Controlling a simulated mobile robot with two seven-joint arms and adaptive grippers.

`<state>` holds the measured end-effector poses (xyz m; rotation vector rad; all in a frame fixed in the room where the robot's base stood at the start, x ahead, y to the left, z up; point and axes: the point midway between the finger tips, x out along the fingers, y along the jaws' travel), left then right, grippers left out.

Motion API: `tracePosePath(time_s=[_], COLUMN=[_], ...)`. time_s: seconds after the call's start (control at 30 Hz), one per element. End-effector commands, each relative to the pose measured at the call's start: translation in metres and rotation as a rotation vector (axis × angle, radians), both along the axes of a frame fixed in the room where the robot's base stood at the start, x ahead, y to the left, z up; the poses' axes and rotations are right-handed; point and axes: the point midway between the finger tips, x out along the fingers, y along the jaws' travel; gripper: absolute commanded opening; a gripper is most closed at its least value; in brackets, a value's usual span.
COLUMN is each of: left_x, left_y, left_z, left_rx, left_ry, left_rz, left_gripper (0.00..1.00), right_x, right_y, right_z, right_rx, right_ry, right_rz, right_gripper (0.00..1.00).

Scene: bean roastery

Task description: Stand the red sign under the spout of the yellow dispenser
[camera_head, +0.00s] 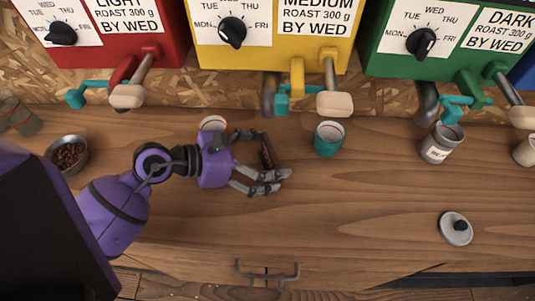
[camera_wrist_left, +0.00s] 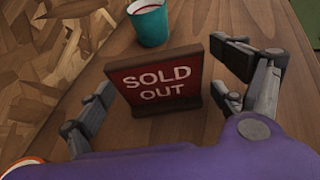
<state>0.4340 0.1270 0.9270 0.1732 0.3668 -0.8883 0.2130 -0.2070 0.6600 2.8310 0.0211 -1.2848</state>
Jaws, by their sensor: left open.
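The red sign (camera_wrist_left: 158,80) reads "SOLD OUT" and stands upright on a dark base in the left wrist view. In the head view the sign (camera_head: 268,152) shows nearly edge-on, on the wooden counter, in front of the yellow dispenser (camera_head: 265,55) and slightly left of its yellow spout (camera_head: 297,76). My left gripper (camera_head: 274,157) is open, with its fingers on both sides of the sign. In the left wrist view the gripper's fingers (camera_wrist_left: 165,80) appear apart from the sign's edges. My right gripper is not in view.
A teal cup (camera_head: 328,139) stands right of the sign, near the wooden handle (camera_head: 333,104). A pale-rimmed cup (camera_head: 213,123) is close behind my left gripper. A labelled canister (camera_head: 441,143) and a lid (camera_head: 456,229) are to the right. The counter's front middle is clear.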

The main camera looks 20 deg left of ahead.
Motion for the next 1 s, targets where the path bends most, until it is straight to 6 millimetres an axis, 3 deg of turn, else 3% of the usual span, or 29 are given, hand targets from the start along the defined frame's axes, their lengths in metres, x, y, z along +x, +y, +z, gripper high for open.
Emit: tracePosePath(time_s=[0.17,0.6,0.8,1.0], left_x=[-0.003,-0.054,-0.067,-0.070], left_y=[0.004,0.067,0.084,0.087], left_z=[0.004,0.034,0.045,0.048], left_rx=[0.002,0.004,0.001,0.001], left_ry=[0.000,0.006,0.005,0.002], left_rz=[0.001,0.001,0.001,-0.001], left_gripper=[0.88,0.88,0.88,0.88], right_x=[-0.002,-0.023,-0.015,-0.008], right_y=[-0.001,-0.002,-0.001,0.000], right_z=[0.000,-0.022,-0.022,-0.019], right_rx=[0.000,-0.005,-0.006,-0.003], right_ry=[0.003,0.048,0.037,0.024], right_rz=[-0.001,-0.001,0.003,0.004], right_gripper=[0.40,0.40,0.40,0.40])
